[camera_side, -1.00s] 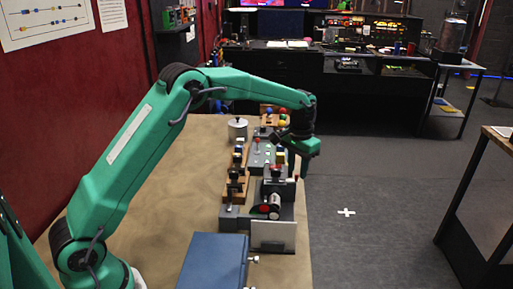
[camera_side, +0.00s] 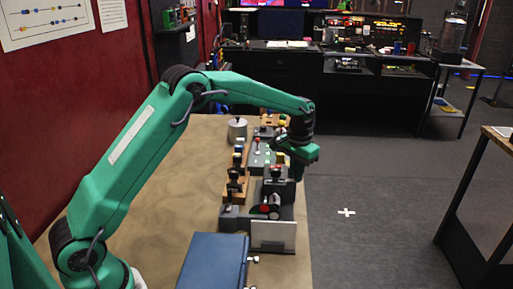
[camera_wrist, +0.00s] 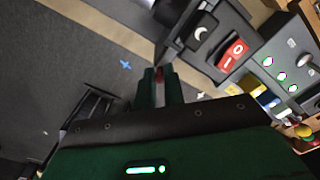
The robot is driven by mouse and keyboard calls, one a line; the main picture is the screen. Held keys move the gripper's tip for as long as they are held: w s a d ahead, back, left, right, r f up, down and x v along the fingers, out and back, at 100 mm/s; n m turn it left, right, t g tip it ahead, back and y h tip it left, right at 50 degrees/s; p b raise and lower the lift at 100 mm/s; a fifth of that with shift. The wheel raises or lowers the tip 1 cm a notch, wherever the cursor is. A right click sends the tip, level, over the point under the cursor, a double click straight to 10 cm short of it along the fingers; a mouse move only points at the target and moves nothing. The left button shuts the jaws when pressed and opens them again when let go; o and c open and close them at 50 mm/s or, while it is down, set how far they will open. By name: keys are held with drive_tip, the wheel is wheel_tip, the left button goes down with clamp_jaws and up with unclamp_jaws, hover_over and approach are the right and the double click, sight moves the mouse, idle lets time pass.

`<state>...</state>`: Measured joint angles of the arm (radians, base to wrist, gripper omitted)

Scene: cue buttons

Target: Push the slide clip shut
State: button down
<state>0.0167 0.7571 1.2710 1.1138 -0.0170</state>
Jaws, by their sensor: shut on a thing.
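My gripper (camera_side: 299,178) hangs beside the right edge of the row of control boxes in the side view. In the wrist view my gripper (camera_wrist: 160,85) has its two dark green fingers close together. A small red piece (camera_wrist: 160,73) shows between the fingertips, and the fingers are shut on it. I cannot tell for sure whether this red piece is the slide clip, as most of it is hidden. The fingertips are next to the dark side of a grey box.
The wrist view shows a red rocker switch (camera_wrist: 233,55), a black moon-marked button (camera_wrist: 201,33) and several lit green buttons. In the side view a blue box (camera_side: 213,262) stands at the front and a metal canister (camera_side: 237,128) behind. Open floor lies to the right.

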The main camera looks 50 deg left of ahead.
sight(290, 180)
drive_tip(key=shift+s+a, duration=0.6)
drive_tip(key=shift+a, duration=0.05)
drive_tip(key=c, duration=1.5)
unclamp_jaws()
drive_tip(key=shift+r, duration=0.1)
drive_tip(key=shift+r, duration=0.4)
wheel_tip(290, 180, up, 7)
drive_tip(key=shift+f, duration=0.1)
